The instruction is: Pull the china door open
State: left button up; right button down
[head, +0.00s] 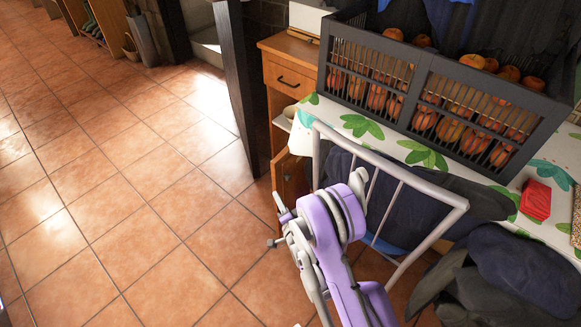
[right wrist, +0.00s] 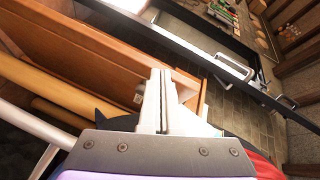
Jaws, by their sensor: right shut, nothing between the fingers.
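A wooden cabinet (head: 290,70) stands beside the table, with a drawer and dark handle at its top. Below the drawer its front looks open, with pale items inside. A wooden panel (head: 291,182), which looks like its door standing out from the front, shows lower down, partly hidden by a chair and my arm. My right gripper (head: 273,241) is low in front of this panel. In the right wrist view the pale fingers (right wrist: 160,75) are shut and empty, close to orange wood (right wrist: 100,60); I cannot tell whether they touch it. My left gripper is out of view.
A pale-framed chair (head: 455,200) stands close to my right arm. A table with a leaf-print cloth (head: 355,125) bears a dark crate (head: 425,85) of orange fruit and a red block (head: 536,200). A dark post (head: 236,90) stands left of the cabinet. Tiled floor (head: 110,200) is clear at left.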

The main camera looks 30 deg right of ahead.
jog(key=s+d+r+m+h, duration=0.2)
jog(key=d+r+m+h, duration=0.2)
jog(key=d+m, duration=0.15)
jog(key=m+p, duration=0.1)
jog(key=p, duration=0.8)
send_near(288, 157)
jog(key=shift+t, duration=0.3)
jog(key=x, duration=0.3)
jog(key=f+b+x, duration=0.1)
jog(key=x, duration=0.1)
jog(key=shift+s+d, duration=0.1)
jog(key=shift+d, duration=0.05)
jog(key=shift+w+d+r, duration=0.1)
jog(key=shift+w+d, duration=0.1)
jog(key=shift+w, duration=0.3)
